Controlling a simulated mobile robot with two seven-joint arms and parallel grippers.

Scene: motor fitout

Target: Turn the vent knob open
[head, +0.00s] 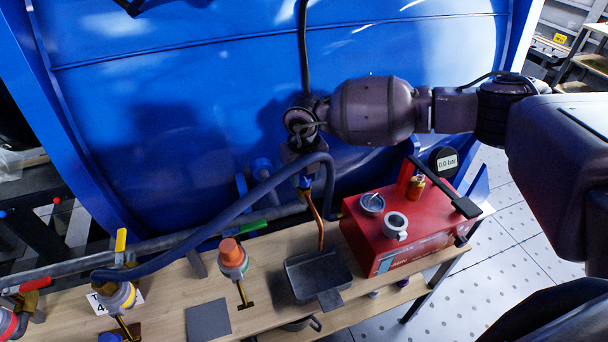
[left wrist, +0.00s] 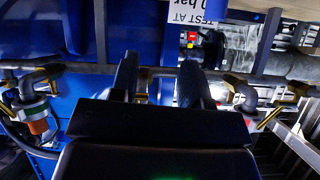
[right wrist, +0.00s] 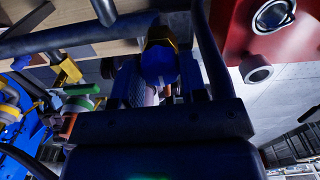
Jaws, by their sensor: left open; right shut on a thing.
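My right gripper (head: 302,150) is at the blue tank wall, at the top of a small fitting (head: 304,181) with a copper tube running down from it. In the right wrist view the fingers (right wrist: 160,88) are closed around the vent knob (right wrist: 150,92), of which only a ribbed grey part shows between them. A blue body (right wrist: 158,62) with a brass-coloured end sits just beyond. How far the knob is turned cannot be told. My left gripper (left wrist: 158,85) is open and empty, facing a pipe with valves; it is not visible in the head view.
A dark hose (head: 240,195) arches beside the right gripper. A red pump box (head: 375,235) with a 0.0 bar gauge (head: 446,161) and a black lever stands on the wooden bench (head: 265,310). A dark tray (head: 318,274) sits below the copper tube. Several valves line the bench's left part.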

